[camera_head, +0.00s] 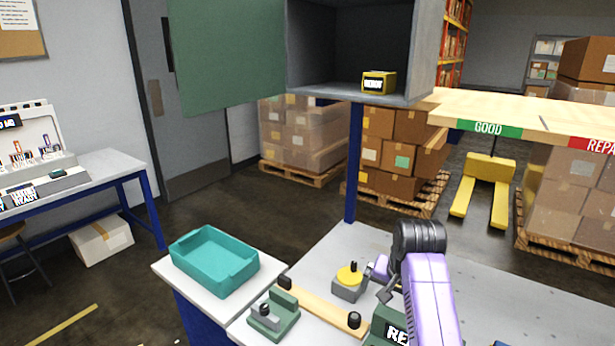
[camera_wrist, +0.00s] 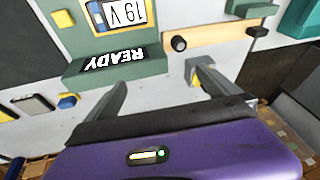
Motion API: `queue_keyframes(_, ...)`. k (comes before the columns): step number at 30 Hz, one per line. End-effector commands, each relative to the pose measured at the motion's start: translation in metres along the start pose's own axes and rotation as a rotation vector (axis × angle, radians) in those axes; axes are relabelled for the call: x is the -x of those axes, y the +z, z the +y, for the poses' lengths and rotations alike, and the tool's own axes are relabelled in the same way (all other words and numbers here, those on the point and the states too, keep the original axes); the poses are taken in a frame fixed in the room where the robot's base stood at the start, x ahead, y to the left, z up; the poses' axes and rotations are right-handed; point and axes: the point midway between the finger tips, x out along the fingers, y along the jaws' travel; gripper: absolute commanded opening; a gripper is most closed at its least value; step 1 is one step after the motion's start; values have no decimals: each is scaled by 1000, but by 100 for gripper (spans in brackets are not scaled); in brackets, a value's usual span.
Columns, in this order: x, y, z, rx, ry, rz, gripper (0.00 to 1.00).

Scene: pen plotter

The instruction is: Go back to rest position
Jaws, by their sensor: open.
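My gripper (camera_head: 375,283) hangs from my purple arm over the grey bench, near a grey block with a round yellow top (camera_head: 350,276). In the wrist view my gripper (camera_wrist: 160,80) has its two fingers spread apart with nothing held between them. A green unit with a READY label and a 19 V display (camera_wrist: 118,62) lies beyond the left finger. Part of this unit (camera_head: 390,330) also shows at the bottom of the head view, partly behind my arm. A small grey and yellow part (camera_wrist: 196,74) shows by the right fingertip.
A teal tray (camera_head: 213,262) stands on the bench's left. A wooden bar (camera_head: 318,306) with black knobs lies beside a green fixture (camera_head: 273,316). Above the bench is an open grey cabinet (camera_head: 345,45) with a yellow block (camera_head: 378,82). A GOOD/REPAIR shelf (camera_head: 530,108) extends right.

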Motion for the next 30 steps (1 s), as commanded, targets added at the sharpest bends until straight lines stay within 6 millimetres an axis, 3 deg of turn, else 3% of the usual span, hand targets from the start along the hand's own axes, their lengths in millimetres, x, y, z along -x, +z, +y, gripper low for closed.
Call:
queue_keyframes(5,-4,-29,-6,85,-105,271,100)
queue_keyframes(11,-10,-19,11,190,-179,551,100)
queue_keyframes(20,6,49,53,324,-242,853,100)
queue_keyframes(30,55,155,105,427,-292,1070,100)
